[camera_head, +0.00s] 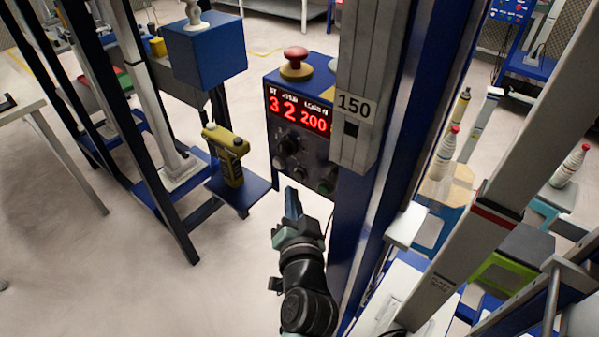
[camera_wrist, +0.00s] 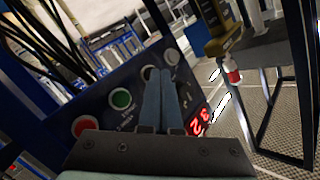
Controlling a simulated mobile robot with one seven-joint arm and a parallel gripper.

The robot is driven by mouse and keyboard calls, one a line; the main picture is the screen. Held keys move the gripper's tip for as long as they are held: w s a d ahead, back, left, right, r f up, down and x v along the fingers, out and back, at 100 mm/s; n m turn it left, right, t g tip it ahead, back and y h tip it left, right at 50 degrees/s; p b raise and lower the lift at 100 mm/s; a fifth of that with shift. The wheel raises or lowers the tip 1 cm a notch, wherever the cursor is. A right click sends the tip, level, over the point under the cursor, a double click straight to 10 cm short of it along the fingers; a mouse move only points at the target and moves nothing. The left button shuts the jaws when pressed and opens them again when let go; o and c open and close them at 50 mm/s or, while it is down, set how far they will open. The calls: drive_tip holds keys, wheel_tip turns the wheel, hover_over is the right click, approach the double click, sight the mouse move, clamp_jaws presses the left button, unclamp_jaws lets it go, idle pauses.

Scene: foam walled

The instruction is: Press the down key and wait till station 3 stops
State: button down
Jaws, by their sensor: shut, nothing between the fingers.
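The control box (camera_head: 300,130) has a lit red display (camera_head: 298,110) that reads 3, 2 and 200. Knobs and a green button (camera_head: 325,187) sit below it. My gripper (camera_head: 292,198) is shut and empty, its blue fingers pointing up just below the box's front. A yellow pendant (camera_head: 227,152) with dark keys stands on a blue shelf left of the box. The key markings are too small to read.
A red mushroom button (camera_head: 295,57) tops the box. A grey column marked 150 (camera_head: 353,105) and blue post stand right of it. White bottle-like pieces (camera_head: 445,150) stand at the right. Floor at lower left is clear.

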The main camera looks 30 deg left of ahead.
drive_tip(key=s, duration=0.1)
drive_tip(key=s+a, duration=0.1)
drive_tip(key=shift+s+r+p, duration=0.1)
drive_tip(key=shift+s+p, duration=0.2)
drive_tip(key=shift+s+a, duration=0.1)
idle(0.6)
